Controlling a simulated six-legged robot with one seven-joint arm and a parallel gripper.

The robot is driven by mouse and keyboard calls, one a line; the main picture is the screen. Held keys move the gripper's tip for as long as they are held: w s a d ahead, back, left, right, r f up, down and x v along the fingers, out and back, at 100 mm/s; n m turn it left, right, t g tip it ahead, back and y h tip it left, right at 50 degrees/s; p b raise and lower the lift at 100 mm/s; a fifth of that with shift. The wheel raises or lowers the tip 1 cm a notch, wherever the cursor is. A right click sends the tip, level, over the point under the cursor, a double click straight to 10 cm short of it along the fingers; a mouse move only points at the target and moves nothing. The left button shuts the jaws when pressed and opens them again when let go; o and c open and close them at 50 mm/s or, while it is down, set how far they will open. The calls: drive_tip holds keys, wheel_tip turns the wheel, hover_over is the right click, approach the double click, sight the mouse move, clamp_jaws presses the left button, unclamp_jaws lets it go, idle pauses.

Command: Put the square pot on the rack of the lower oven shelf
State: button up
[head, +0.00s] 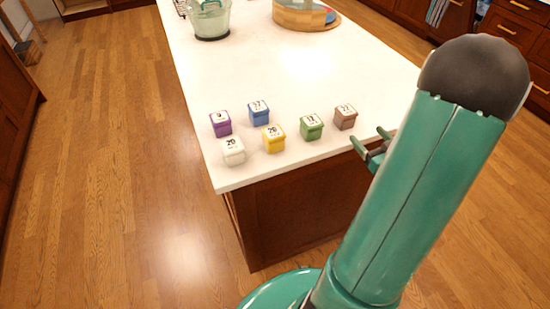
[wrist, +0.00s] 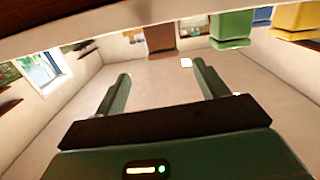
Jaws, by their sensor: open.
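My gripper (head: 371,142) is open and empty beside the right front edge of the white island, near the brown box. In the wrist view its two fingers (wrist: 161,70) are spread with nothing between them. I cannot make out a square pot for certain. A pale green translucent vessel (head: 208,22) with a green handle and dark base stands at the far left of the island, far from my gripper. The lower oven shelf and its rack are not in view.
Several small numbered boxes, including brown (head: 345,117), green (head: 311,127), yellow (head: 273,138), white (head: 232,151), purple (head: 220,123) and blue (head: 259,112), stand near the island's front edge. A round wooden container (head: 299,16) is at the back. The island top (head: 270,75) is clear mid-length. Wooden floor (head: 120,170) is open at left.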

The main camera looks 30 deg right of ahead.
drive_tip(key=shift+n+g+h, duration=0.3)
drive_tip(key=shift+g+h, duration=0.3)
drive_tip(key=shift+g, duration=0.3)
drive_tip(key=w+r, duration=0.1)
drive_tip(key=w, duration=0.1)
drive_tip(key=w+a+r, duration=0.1)
drive_tip(key=w+r, duration=0.1)
drive_tip(key=w, duration=0.1)
drive_tip(key=shift+w+a+r, duration=0.25)
drive_tip(key=shift+w, duration=0.1)
drive_tip(key=w+a+r+m+g+h, duration=0.15)
drive_tip(key=w+a+r+g, duration=0.25)
drive_tip(key=a+r, duration=0.6)
drive_tip(key=s+a+g+y, duration=0.1)
drive_tip(key=s+a, duration=0.1)
drive_tip(key=a, duration=0.5)
drive_tip(key=s+a+g+y, duration=0.1)
drive_tip(key=s+a+g, duration=0.1)
drive_tip(key=a, duration=0.5)
drive_tip(key=shift+s+a+r, duration=0.15)
drive_tip(key=shift+s+r, duration=0.05)
drive_tip(key=shift+s, duration=0.3)
drive_tip(key=shift+o, duration=0.4)
drive_tip(key=s+a+n+g+y, duration=0.2)
drive_tip(key=s+a+y, duration=0.1)
drive_tip(key=s+a, duration=0.6)
drive_tip(key=shift+s+a+r+g, duration=0.15)
drive_tip(key=shift+a+g, duration=0.25)
drive_tip(key=shift+a, duration=0.65)
drive_tip(key=shift+d, duration=0.1)
